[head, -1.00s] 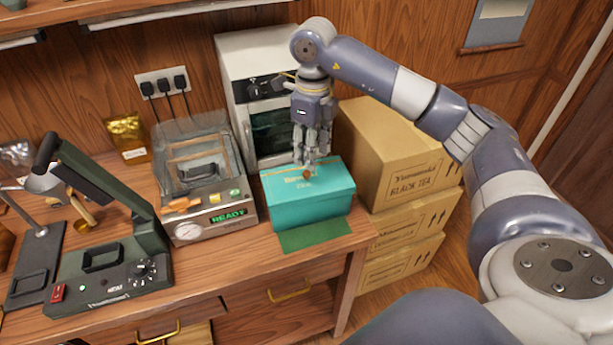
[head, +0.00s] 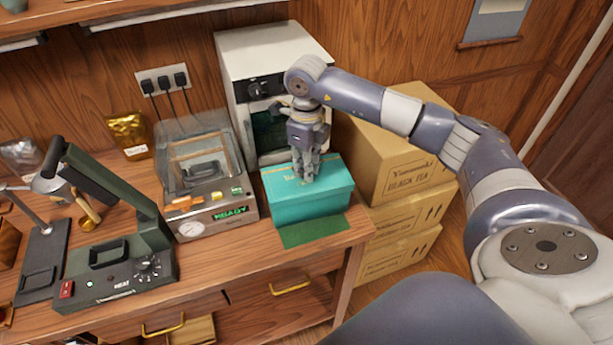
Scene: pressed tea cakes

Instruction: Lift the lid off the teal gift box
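The teal gift box (head: 311,207) stands on the right end of the wooden workbench with its lid (head: 337,178) on. A round brownish knob on the lid showed earlier; my fingers now cover that spot. My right gripper (head: 306,178) points straight down at the middle of the lid, its fingertips at the lid's top. The fingers look close together, but whether they are closed on the knob cannot be made out. My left gripper is not in view.
A green mat (head: 311,231) lies in front of the box. A vacuum sealer (head: 210,190) stands to its left and a white oven-like cabinet (head: 270,60) behind it. Cardboard cartons (head: 405,165) are stacked to the right. A dark green heat sealer (head: 115,265) is farther left.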

